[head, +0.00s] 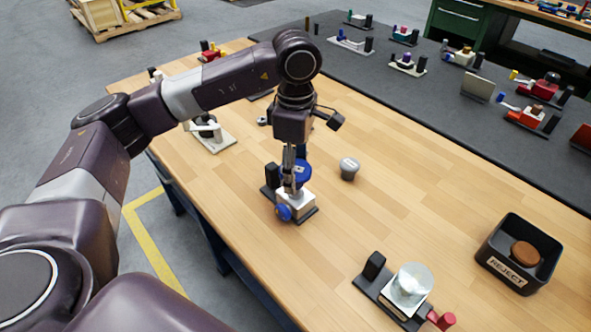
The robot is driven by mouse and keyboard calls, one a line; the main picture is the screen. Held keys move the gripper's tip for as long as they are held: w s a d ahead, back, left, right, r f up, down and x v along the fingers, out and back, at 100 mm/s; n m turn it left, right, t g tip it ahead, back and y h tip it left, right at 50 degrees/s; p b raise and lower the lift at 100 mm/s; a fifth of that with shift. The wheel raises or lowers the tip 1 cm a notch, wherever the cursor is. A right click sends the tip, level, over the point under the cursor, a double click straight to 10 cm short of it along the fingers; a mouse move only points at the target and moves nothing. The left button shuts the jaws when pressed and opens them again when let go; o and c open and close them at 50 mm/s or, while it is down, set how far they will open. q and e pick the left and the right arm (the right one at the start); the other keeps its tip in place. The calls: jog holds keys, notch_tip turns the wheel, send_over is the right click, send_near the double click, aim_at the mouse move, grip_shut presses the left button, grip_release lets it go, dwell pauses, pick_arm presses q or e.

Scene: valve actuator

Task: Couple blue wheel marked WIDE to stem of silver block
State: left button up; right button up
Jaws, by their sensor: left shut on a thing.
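My left gripper (289,183) reaches down from above and is shut on a blue wheel (302,174). The wheel is directly over a silver block (297,204) on a dark base plate (307,215). A second blue round part (283,212) is at the block's front side, and a black post (271,175) stands at its left. The fingers hide the stem, so I cannot tell whether the wheel touches it or sits on it. The marking on the wheel is too small to read. My right gripper is not in view.
A grey knob-like part (349,168) stands right of the block. A black REJECT bin (490,258) holds a brown round part (525,254). Another block with a silvery top (411,285) and red part (441,319) is at the front. Several similar units stand on the grey mat (440,98). The wooden middle right is clear.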

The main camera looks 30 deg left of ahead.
pick_arm(q)
jog(key=shift+f+b, duration=0.45)
jog(key=shift+f, duration=0.05)
jog(key=shift+r, duration=0.25)
jog(key=shift+r, duration=0.3)
jog(key=shift+d+b, duration=0.1)
jog(key=shift+b, duration=0.25)
dwell(1.8)
jog(key=shift+f+b, duration=0.45)
jog(key=shift+f, duration=0.1)
jog(key=shift+r, duration=0.3)
jog(key=shift+r, duration=0.25)
jog(key=shift+f, duration=0.1)
